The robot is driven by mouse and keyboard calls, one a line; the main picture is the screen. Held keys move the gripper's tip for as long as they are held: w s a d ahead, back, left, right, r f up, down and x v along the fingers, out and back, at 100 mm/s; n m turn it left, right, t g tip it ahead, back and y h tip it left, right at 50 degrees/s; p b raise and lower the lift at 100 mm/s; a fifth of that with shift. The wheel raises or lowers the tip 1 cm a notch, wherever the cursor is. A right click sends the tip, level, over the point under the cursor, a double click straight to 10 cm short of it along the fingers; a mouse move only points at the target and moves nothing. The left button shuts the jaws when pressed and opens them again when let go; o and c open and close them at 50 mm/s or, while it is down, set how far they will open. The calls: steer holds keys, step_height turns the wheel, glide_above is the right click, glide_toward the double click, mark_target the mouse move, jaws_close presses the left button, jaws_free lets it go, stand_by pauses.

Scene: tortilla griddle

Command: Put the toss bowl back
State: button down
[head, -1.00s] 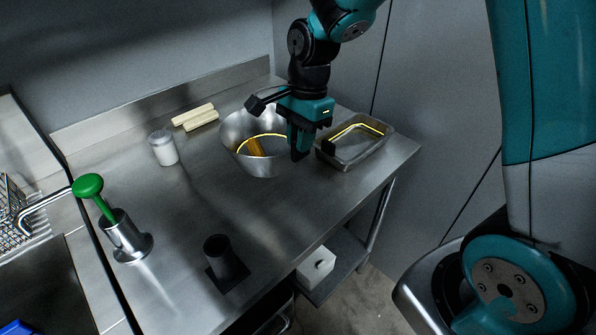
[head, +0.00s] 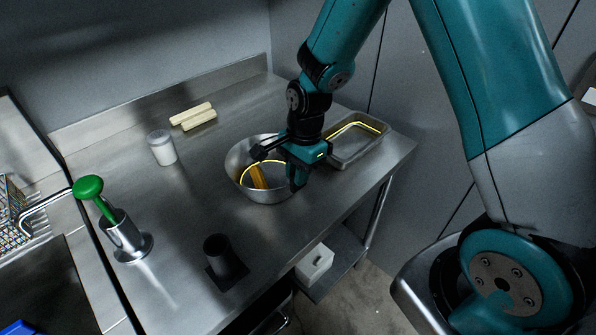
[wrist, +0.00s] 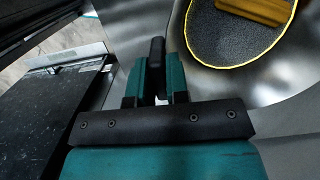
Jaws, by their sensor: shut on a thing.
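The toss bowl is a wide shiny metal bowl (head: 236,165) near the right side of the steel counter in the head view. A yellow-edged dark area and an orange bar (head: 258,176) show inside it. In the wrist view, a narrow black piece (wrist: 157,60) stands between the two teal fingers, beside the bowl's wall (wrist: 185,90). The fingers hide part of the bowl's right side. I cannot tell whether its base touches the counter.
A rectangular metal pan (head: 346,155) with a yellow line inside sits close behind and right. The middle counter (head: 180,200) is clear.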

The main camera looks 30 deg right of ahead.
steer(key=c, duration=1.1)
jaws_free()
steer(key=shift+f, duration=0.1)
steer(key=shift+d+r, duration=0.1)
steer(key=shift+r, duration=0.45)
step_height(320, 180, up, 11)
steer(key=d+b, duration=0.1)
steer(key=b, duration=0.1)
steer(key=s+a+r+n, duration=0.2)
steer(key=s+a+n, duration=0.1)
steer(key=s+n, duration=0.4)
steer(key=s+a+r+n+y, duration=0.1)
steer(key=s+a+r+n, duration=0.1)
steer(key=s+n, duration=0.4)
steer(key=s+a+r+n+y, duration=0.1)
steer(key=s+a+r+n, duration=0.2)
steer(key=s+n, duration=0.4)
steer(key=shift+s+a+n, duration=0.35)
steer(key=shift+a+n, duration=0.2)
steer(key=shift+n, duration=0.25)
steer(key=shift+r, duration=0.1)
